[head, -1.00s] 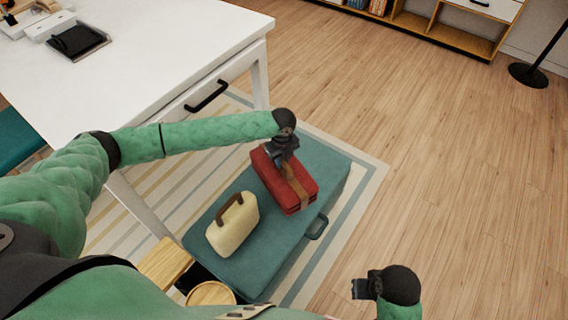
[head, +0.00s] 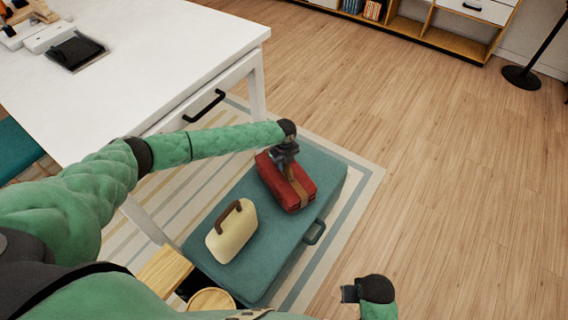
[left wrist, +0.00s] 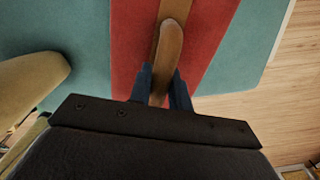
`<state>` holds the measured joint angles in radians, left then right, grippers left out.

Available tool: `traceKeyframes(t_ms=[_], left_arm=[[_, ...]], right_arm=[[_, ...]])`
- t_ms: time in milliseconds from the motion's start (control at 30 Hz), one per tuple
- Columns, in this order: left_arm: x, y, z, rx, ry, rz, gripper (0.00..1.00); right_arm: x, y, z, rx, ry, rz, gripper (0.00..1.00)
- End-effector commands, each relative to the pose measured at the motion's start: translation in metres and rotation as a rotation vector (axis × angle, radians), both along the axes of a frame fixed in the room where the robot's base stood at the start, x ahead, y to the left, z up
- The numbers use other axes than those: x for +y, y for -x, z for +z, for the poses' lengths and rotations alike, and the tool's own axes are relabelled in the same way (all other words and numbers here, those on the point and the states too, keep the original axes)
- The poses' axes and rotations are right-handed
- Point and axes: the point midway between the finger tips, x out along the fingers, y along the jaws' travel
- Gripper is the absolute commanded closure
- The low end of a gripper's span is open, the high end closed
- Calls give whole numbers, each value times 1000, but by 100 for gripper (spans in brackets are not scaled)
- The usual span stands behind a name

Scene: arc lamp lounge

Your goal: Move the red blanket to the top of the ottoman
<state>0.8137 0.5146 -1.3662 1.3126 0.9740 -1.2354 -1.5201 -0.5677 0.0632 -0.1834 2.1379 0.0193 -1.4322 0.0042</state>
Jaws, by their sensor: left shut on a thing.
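The red blanket (head: 293,194) is a folded red bundle with a brown strap (left wrist: 172,40). It is over the far part of the teal ottoman (head: 262,235) and looks to rest on its top, though a small gap beneath cannot be ruled out. My left gripper (head: 284,163) is above the bundle. In the left wrist view its two dark fingers (left wrist: 161,88) are shut on the brown strap, with the red cloth (left wrist: 207,38) below. My right gripper (head: 349,293) is at the bottom, apart from the ottoman; its finger opening is too small to tell.
A cream bag (head: 231,232) with a brown handle stands on the ottoman beside the red blanket. A white desk (head: 160,60) is at the upper left. Small wooden pieces (head: 164,271) lie at the ottoman's near left. Wooden floor (head: 440,160) to the right is clear.

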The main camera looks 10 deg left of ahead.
Motion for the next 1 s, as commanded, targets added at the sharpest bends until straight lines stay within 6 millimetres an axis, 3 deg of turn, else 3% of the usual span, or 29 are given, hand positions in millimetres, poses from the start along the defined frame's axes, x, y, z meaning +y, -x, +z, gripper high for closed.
traceKeyframes(t_ms=[167,500,533,633,1000], left_arm=[[1,-1,-5,-1,0,1,100],[0,-1,-7,-1,0,1,100],[1,0,-8,-1,-1,1,79],[1,0,-8,-1,-1,1,59],[1,0,-5,-1,-1,1,59]], right_arm=[[0,0,-8,1,1,0,64],[0,0,-7,1,1,0,64],[0,-1,-5,0,1,0,64],[0,-1,-3,-3,1,1,64],[0,-1,-6,-1,2,1,64]])
